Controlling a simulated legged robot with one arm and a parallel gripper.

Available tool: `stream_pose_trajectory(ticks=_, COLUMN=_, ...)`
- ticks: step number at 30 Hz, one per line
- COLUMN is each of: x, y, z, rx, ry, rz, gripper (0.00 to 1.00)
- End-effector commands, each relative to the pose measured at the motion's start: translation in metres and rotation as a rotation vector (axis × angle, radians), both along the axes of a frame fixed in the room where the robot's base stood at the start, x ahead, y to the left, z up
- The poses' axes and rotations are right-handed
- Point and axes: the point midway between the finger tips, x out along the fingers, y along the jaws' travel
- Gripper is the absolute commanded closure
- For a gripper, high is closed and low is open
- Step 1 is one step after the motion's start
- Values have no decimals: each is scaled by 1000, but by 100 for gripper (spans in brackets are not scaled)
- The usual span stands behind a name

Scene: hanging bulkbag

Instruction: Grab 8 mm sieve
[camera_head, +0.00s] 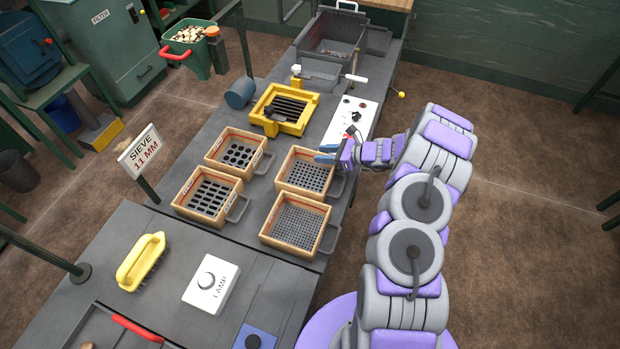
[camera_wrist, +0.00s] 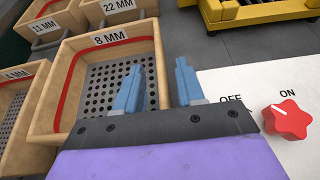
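The 8 mm sieve (camera_head: 299,188) is a wooden square box with a perforated grey bottom, at the upper right of a group of sieves. In the wrist view its "8 MM" label shows on the far wall of the sieve (camera_wrist: 110,38), with a red band inside. My gripper (camera_head: 328,155) is at the sieve's right side, near its upper right corner in the head view. The left finger overlaps the sieve; the right one is over the table. The sieve's near side is hidden by my gripper.
Three other sieves stand close by: 22 mm (camera_head: 229,166), 11 mm (camera_head: 199,210) and a fine-holed one (camera_head: 287,241). A white control panel (camera_head: 343,130) with a red knob (camera_wrist: 287,120) lies beside my gripper. A yellow frame (camera_head: 286,127) stands behind.

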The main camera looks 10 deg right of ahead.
Motion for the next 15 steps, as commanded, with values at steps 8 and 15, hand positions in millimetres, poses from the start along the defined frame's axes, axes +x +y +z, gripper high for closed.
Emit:
stream_pose_trajectory(ticks=8, x=2, y=0, z=-1, rx=4, ry=-1, rz=-2, gripper=62)
stream_pose_trajectory(ticks=15, x=2, y=0, z=-1, rx=3, ry=-1, rz=-1, gripper=82)
